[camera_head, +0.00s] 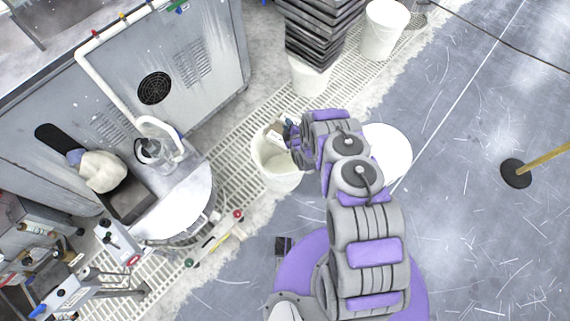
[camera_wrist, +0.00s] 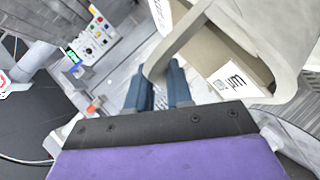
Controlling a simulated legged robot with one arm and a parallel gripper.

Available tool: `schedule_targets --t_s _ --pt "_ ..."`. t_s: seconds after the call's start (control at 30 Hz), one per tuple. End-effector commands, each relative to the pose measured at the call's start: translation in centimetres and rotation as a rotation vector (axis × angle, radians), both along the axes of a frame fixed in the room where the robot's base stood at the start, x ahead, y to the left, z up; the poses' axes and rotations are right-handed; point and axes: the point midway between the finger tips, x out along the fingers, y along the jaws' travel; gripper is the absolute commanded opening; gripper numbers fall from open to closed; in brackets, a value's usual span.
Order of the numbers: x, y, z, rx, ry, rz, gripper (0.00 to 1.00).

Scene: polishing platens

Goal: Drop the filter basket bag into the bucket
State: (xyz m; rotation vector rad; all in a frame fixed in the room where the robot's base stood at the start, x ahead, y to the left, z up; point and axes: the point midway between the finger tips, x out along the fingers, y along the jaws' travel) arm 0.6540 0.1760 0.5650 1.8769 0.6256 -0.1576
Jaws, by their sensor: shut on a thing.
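My gripper (camera_head: 292,134) is above the rim of the open off-white bucket (camera_head: 272,180), at its upper right side. In the wrist view its two blue-grey fingers (camera_wrist: 160,84) are closed on the pale looped edge of the filter basket bag (camera_wrist: 215,62). The bag has a pale rim, a brown body and white printed labels, and lies to the right of the fingers. In the head view only a small brown and white part of the bag (camera_head: 275,133) shows, over the bucket's far side. The rest is hidden by my gripper.
A white round bucket or lid (camera_head: 392,152) stands right of my arm. A stack of dark trays (camera_head: 318,30) and another white bucket (camera_head: 383,32) stand behind. A grey machine cabinet (camera_head: 190,75) and a round metal platen (camera_head: 180,205) lie left. The right floor is mostly clear.

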Motion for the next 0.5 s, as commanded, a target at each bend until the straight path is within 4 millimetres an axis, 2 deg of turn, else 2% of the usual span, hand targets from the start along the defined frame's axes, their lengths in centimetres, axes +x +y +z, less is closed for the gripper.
schedule_targets --t_s 0.17,0.5 --pt "-0.1 0.0 -1.2 0.000 0.001 0.000 0.00" --pt "0.1 0.0 -4.8 0.000 -0.002 0.000 0.00"
